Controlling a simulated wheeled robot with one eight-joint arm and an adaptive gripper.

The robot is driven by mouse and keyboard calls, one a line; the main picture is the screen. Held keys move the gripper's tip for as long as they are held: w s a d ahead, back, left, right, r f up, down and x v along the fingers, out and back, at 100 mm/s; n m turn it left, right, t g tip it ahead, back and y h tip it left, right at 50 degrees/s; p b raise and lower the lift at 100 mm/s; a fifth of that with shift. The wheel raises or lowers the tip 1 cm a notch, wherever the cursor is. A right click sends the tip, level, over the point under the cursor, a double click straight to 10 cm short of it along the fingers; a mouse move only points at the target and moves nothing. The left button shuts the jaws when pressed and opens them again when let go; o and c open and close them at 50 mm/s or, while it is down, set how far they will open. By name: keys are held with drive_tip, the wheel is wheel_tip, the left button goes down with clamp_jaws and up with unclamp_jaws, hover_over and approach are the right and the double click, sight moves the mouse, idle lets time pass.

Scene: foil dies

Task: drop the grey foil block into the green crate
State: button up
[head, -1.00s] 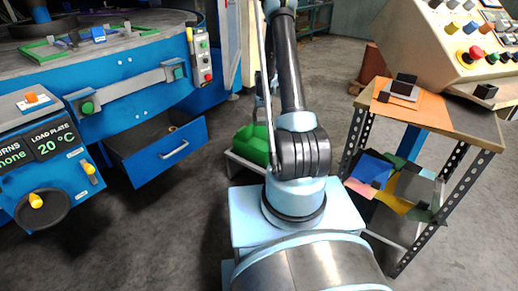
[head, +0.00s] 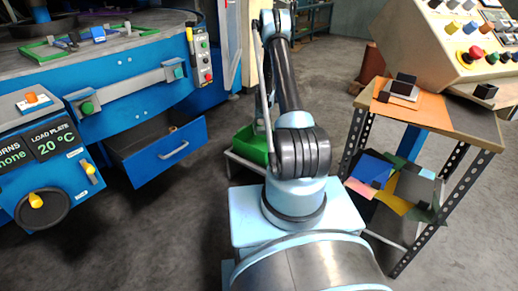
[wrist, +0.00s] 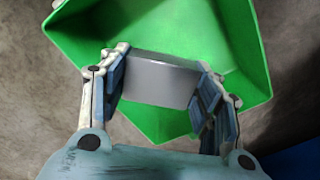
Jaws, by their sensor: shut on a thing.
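The grey foil block (wrist: 160,79) shows in the wrist view between the two fingers of my gripper (wrist: 160,88). My gripper is shut on it. Behind the block in that view is the green crate (wrist: 238,40), its inside facing the camera, so the block is over the crate. How high the block is above it I cannot tell. In the head view the green crate (head: 248,145) stands low on a small stand, left of my arm and partly hidden by it. The gripper and block are hidden in the head view.
A blue drawer (head: 165,155) stands open left of the crate. A shelf table (head: 462,118) stands at the right, with an orange sheet (head: 428,108), small dark blocks and coloured sheets below. A blue machine with a round top (head: 130,70) fills the left. Grey floor lies between.

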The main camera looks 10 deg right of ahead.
drive_tip(key=shift+f, duration=1.4)
drive_tip(key=o, duration=0.9)
drive_tip(key=shift+c, duration=0.2)
wheel_tip(320, 180, up, 12)
drive_tip(key=shift+f, duration=0.1)
